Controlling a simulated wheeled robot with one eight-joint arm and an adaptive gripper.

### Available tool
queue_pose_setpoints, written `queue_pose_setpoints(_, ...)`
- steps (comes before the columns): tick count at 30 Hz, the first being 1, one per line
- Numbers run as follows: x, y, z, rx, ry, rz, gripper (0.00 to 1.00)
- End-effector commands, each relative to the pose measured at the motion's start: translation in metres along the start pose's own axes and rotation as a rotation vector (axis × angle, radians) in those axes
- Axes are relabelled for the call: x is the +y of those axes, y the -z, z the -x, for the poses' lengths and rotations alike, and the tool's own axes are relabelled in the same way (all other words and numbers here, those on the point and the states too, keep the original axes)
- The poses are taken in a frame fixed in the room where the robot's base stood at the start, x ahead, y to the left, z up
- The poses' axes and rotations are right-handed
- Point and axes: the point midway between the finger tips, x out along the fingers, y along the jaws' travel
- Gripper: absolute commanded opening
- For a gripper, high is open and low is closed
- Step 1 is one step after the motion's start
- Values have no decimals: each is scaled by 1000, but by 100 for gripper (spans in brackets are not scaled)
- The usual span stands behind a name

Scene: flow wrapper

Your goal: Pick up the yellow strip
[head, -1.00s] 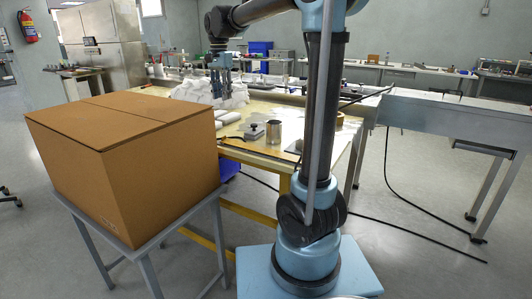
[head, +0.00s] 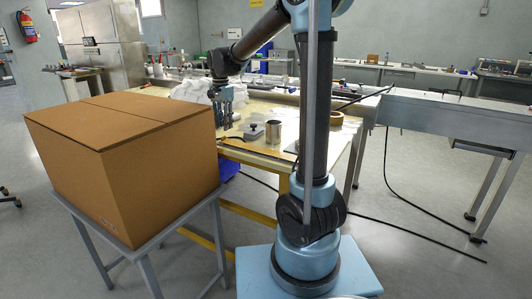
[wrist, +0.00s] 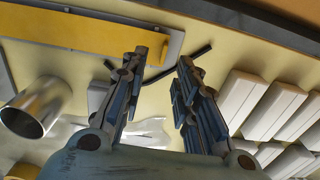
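A flat yellow strip (wrist: 95,38) lies on a grey plate at the upper left of the wrist view. My gripper (head: 227,126) points down over the near left part of the worktable in the head view. In the wrist view my gripper (wrist: 174,52) has its two fingers apart, with a narrow gap between the tips and nothing held. A dark thin rod or cable passes behind the fingers.
A metal cup (head: 276,131) stands on the worktable (head: 278,158); it also shows in the wrist view (wrist: 36,107). Several white blocks (wrist: 268,108) lie at the right of the wrist view. A large cardboard box (head: 125,165) stands on a stand left of the table.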

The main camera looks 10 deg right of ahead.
Motion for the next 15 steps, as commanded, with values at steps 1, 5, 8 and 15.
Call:
queue_pose_setpoints(1,-1,0,-4,0,0,0,28)
queue_pose_setpoints(5,-3,-1,-20,0,0,1,28)
queue_pose_setpoints(8,-4,-1,-34,0,0,0,28)
queue_pose_setpoints(15,-3,-1,-50,0,0,0,28)
